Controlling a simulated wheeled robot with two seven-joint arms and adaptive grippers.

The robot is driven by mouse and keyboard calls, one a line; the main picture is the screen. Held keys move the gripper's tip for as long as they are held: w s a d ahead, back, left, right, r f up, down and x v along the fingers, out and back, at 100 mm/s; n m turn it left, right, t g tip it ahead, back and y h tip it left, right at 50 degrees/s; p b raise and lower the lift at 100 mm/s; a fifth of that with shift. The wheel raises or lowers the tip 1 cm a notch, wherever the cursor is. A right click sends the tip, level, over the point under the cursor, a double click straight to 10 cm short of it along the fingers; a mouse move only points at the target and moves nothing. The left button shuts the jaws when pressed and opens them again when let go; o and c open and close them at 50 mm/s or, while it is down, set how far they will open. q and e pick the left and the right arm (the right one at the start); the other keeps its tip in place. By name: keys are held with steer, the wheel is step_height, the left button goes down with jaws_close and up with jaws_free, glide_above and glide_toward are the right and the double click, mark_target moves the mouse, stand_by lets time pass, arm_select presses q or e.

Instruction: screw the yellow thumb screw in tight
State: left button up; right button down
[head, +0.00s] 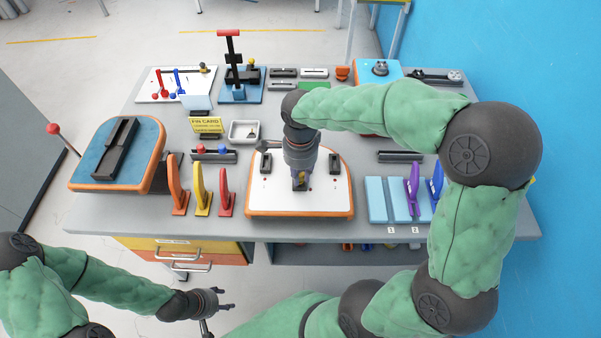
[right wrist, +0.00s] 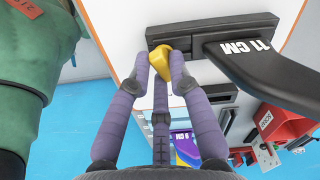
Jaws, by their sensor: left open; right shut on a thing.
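The yellow thumb screw (right wrist: 179,68) sits at a black fin box (right wrist: 200,36) on a white board in the right wrist view. My right gripper (right wrist: 163,72) is shut on it, its purple fingers around the head. A black fin marked 11 CM (right wrist: 262,55) stands in the box, beside the fingers. In the head view my right gripper (head: 300,182) points down at the middle of the orange-rimmed white board (head: 318,197) and hides most of the screw and box. How deep the screw sits cannot be told. My left gripper (head: 222,300) is open and empty, before the table's front edge.
Orange, yellow and red fins (head: 201,192) stand left of the board. A blue rack (head: 376,200) with purple and blue fins is at its right. A blue-topped board (head: 115,150) lies at the left. A small white tray (head: 233,131) sits behind.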

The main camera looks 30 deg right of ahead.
steer(key=m, duration=0.3)
steer(key=shift+w+r, duration=0.1)
steer(key=shift+r, duration=0.1)
steer(key=shift+b, duration=0.3)
steer(key=shift+m, duration=1.1)
steer(key=shift+w+m, duration=0.1)
steer(key=shift+m, duration=0.6)
steer(key=shift+a+m+b, duration=0.1)
steer(key=shift+m+b, duration=0.3)
steer(key=shift+m, duration=1.3)
